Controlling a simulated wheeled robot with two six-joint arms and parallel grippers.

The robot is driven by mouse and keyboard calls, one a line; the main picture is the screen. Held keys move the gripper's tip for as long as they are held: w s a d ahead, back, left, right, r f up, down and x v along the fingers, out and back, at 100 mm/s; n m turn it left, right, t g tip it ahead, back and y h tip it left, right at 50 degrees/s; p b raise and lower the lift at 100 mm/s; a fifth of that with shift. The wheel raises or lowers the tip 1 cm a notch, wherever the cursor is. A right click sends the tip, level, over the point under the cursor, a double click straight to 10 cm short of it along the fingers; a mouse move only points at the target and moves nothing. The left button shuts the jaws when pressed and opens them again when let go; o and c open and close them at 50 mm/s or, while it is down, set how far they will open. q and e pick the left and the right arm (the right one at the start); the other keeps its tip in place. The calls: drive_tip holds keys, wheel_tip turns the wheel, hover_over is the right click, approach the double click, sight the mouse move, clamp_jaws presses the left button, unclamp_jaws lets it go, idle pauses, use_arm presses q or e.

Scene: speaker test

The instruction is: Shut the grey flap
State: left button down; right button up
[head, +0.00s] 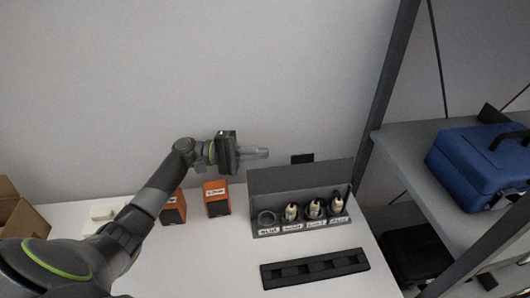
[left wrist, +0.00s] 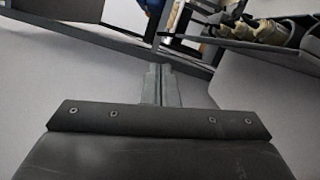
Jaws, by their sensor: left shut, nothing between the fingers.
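The grey flap (head: 300,176) stands raised along the back edge of a dark grey holder on the white table. The holder has a row of round places with labels in front. The leftmost place (head: 267,219) is empty, and the other three hold pale, dark-tipped plug-like items (head: 314,209). My left gripper (head: 264,153) is shut and empty, above the flap's upper left corner, its fingers pointing right. Its closed fingers show in the left wrist view (left wrist: 161,84), with part of the holder and its items at upper right. My right gripper is out of view.
A black slotted strip (head: 314,268) lies in front of the holder. A cardboard box (head: 20,215) is at far left. A shelf with a blue case (head: 482,165) stands at right.

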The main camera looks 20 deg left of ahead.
sight(302, 172)
use_arm(q)
drive_tip(key=p+x, duration=0.2)
drive_tip(key=x, duration=0.6)
drive_tip(key=shift+s+d+r, duration=0.1)
